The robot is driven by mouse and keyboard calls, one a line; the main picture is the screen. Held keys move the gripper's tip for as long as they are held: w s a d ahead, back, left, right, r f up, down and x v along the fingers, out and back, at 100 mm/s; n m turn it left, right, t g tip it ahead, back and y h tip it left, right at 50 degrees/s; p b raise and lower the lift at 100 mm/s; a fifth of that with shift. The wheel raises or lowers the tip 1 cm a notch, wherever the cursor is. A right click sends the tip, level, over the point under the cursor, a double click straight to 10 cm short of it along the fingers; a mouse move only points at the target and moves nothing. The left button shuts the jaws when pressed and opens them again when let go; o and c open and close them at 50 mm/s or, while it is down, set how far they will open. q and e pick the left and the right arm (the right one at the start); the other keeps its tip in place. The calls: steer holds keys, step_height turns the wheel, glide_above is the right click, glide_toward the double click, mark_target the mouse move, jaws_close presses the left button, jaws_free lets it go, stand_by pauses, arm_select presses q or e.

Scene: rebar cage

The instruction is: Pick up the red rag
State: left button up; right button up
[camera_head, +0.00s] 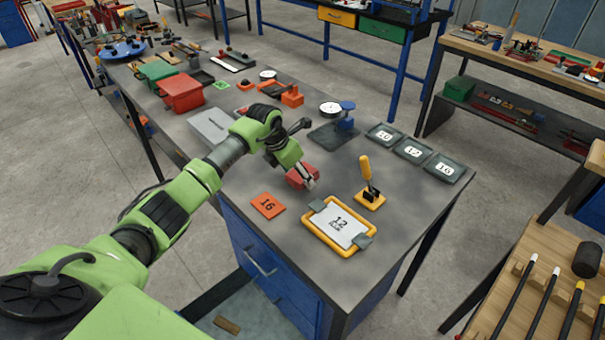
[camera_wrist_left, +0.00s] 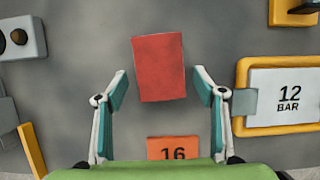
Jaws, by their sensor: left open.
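The red rag (camera_head: 297,176) lies on the grey workbench, partly hidden behind my left gripper in the head view. In the left wrist view the rag (camera_wrist_left: 159,68) is a flat red rectangle just beyond and between the fingertips. My left gripper (camera_head: 309,184) is over the rag, pointing down. In the left wrist view its two fingers (camera_wrist_left: 161,85) stand apart, one on each side of the rag's near end, with nothing held. I cannot tell the exact height above the bench. My right gripper is not in view.
An orange card marked 16 (camera_head: 268,205) lies near the bench's front edge. Red (camera_head: 181,93) and green boxes are farther left. Numbered grey trays (camera_head: 445,167) line the right edge.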

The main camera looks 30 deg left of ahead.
arm_select(q)
steer(key=c, duration=1.2)
steer(key=shift+r, duration=0.1)
